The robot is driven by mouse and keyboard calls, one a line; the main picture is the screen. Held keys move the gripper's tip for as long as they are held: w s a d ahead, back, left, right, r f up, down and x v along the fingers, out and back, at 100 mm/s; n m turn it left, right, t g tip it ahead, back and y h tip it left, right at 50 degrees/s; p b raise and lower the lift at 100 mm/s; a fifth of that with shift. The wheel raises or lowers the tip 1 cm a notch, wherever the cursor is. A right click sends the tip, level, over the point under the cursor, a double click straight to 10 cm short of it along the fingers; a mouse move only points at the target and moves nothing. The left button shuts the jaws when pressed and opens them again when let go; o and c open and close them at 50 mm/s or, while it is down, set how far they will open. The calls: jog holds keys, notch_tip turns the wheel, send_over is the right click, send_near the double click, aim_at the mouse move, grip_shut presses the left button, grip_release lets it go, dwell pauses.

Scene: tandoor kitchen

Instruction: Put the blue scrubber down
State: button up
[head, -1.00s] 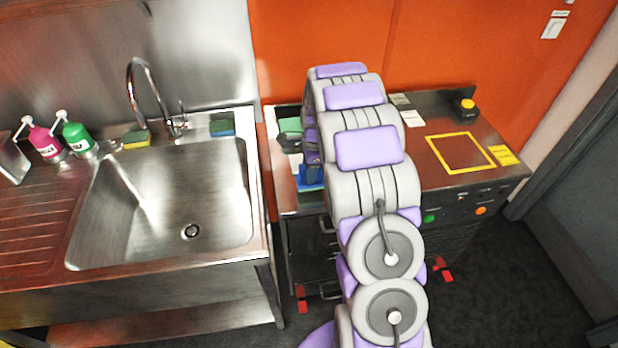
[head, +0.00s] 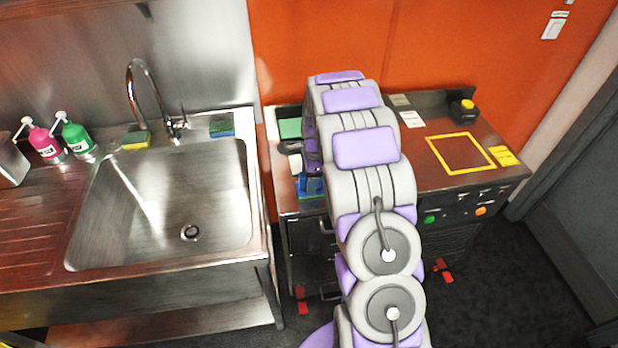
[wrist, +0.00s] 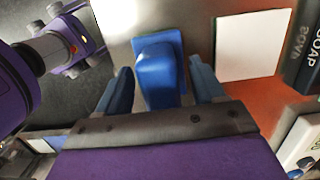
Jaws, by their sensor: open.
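The blue scrubber (wrist: 157,72), a flat blue pad with a rounded raised handle, shows in the wrist view between the fingers of my gripper (wrist: 161,78). The two dark blue fingers stand apart on either side, with visible gaps between them and the handle. In the head view a bit of blue (head: 311,185) shows at the left front of the stainless counter (head: 430,178), beside my arm. My arm hides most of that spot, and I cannot tell scrubber from finger there.
A green piece (head: 290,128) lies at the counter's back left. A yellow square outline (head: 460,153) and a yellow-black button (head: 464,108) are on the right. The sink (head: 175,205) stands to the left. A white square (wrist: 250,45) lies beside the scrubber.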

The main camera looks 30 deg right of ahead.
jog(key=shift+f, duration=0.1)
jog(key=shift+f+b, duration=0.2)
jog(key=shift+b, duration=0.3)
notch_tip(320, 180, up, 18)
jog(key=d+f+p, duration=0.1)
jog(key=d+p, duration=0.1)
jog(key=p, duration=0.2)
jog(key=s+a+r+n, duration=0.6)
jog(key=s+a, duration=0.2)
jog(key=s, duration=0.2)
jog(key=s+a+n, duration=0.3)
jog(key=s+n, duration=0.2)
jog(key=s, duration=0.5)
jog(key=s+a+n+g+h, duration=0.1)
jog(key=s+a+n, duration=0.2)
jog(key=s, duration=0.7)
jog(key=s+a+n+g, duration=0.1)
jog(key=s+a+n, duration=0.3)
jog(key=s+n, duration=0.3)
jog(key=s, duration=0.3)
jog(key=shift+r, duration=0.15)
jog(key=shift+w+a, duration=0.1)
